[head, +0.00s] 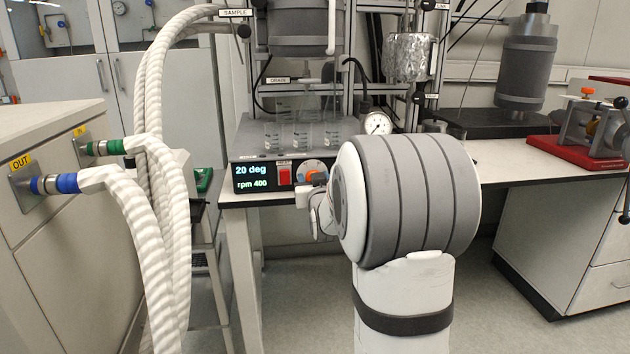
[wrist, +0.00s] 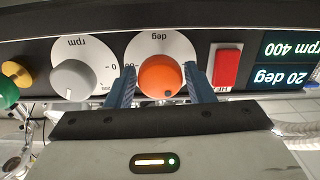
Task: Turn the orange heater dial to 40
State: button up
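The orange heater dial (wrist: 160,78) sits on a white round scale marked "deg" in the wrist view, which shows the panel upside down. A small dark mark shows on the dial near its lower edge in the picture. My gripper (wrist: 160,86) is open, with one blue-grey finger on either side of the dial and a narrow gap to each. The dial also shows in the head view (head: 311,177), partly covered by my arm. The display (head: 252,177) reads "20 deg" and "rpm 400". My fingers are mostly hidden in the head view.
A red heat switch (wrist: 227,67) is beside the right finger in the wrist view. The grey rpm knob (wrist: 73,79) is left of the dial, with yellow and green buttons beyond. Glass beakers (head: 302,134) stand on the unit. White hoses (head: 160,190) hang at left.

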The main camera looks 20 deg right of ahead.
jog(key=shift+s, duration=0.1)
jog(key=v, duration=0.7)
jog(key=shift+s+p, duration=0.3)
jog(key=shift+p, duration=0.05)
jog(key=shift+a, duration=0.15)
